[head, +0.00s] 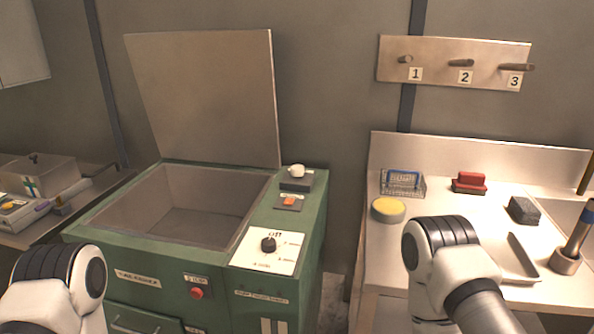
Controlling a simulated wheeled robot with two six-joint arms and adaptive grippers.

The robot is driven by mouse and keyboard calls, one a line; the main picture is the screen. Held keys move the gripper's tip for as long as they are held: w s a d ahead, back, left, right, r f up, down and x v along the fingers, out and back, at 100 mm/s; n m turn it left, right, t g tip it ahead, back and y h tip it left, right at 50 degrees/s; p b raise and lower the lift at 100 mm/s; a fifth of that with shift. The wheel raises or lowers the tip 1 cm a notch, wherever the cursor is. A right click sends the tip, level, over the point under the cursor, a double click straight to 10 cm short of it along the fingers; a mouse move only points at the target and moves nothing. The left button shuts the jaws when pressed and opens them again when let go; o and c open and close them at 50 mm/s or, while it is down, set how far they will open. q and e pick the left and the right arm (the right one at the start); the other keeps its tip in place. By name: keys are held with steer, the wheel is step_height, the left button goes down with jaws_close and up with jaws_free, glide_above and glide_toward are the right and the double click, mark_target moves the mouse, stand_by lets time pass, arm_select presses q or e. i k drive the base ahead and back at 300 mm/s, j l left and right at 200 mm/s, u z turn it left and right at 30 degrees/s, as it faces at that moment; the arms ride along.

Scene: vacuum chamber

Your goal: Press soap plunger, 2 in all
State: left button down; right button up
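I cannot clearly make out a soap plunger. A slanted grey cylinder with a blue band (577,236) stands in a round base at the right edge, partly cut off; I cannot tell whether it is a soap dispenser. A white knob (297,170) sits on a grey block at the back right of the green chamber. Parts of both my arms show at the bottom, the left in front of the chamber and the right over the counter's front. Neither gripper shows.
The green vacuum chamber (312,225) has its lid (205,95) raised. The counter (385,250) holds a yellow-topped round tub (388,209), a blue item in a wire rack (403,183), a red-handled block (469,182), a dark block (523,210) and a metal tray (522,257).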

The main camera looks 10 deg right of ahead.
mark_target(296, 170)
steer(key=i+j+u, duration=0.2)
steer(key=i, duration=0.25)
steer(key=i+u, duration=0.2)
steer(key=i, duration=0.2)
